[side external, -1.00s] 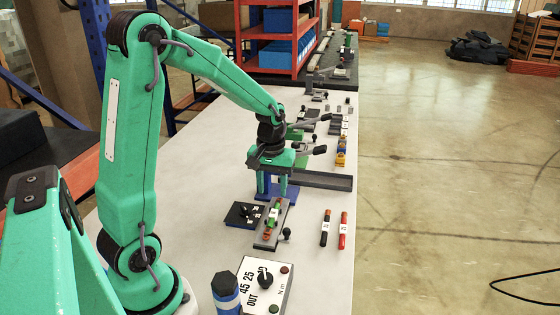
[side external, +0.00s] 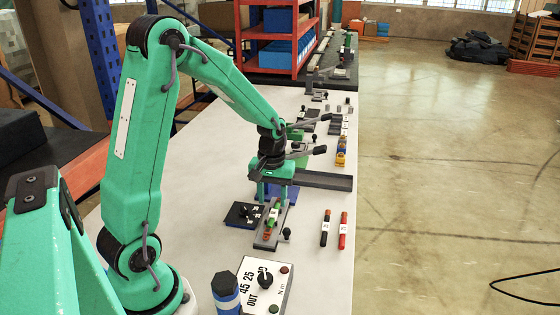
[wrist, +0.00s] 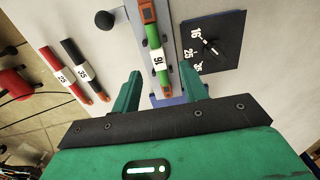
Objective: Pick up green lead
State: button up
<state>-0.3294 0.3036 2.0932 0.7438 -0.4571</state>
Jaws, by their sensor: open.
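The green lead (side external: 273,217) lies on a narrow grey rack (side external: 264,242) on the white bench. In the wrist view the green lead (wrist: 155,56) has a white label reading 16 and orange-red ends. My gripper (side external: 273,198) is open, pointing down over the rack's far part. In the wrist view the two fingertips of my gripper (wrist: 161,83) are spread apart, with one on either side of the lead's near end in the picture. Nothing is held. I cannot tell the exact height of the fingertips above the lead.
A black plate with a knob (side external: 240,213) is left of the rack. A black lead (side external: 325,228) and a red lead (side external: 343,230) lie to the right. A dial box (side external: 266,285) stands nearer the camera. A dark tray (side external: 325,181) lies beyond.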

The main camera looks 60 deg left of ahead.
aim_at(273, 213)
jog(key=shift+w+f, duration=0.1)
jog(key=shift+f, duration=2.25)
grip_shut()
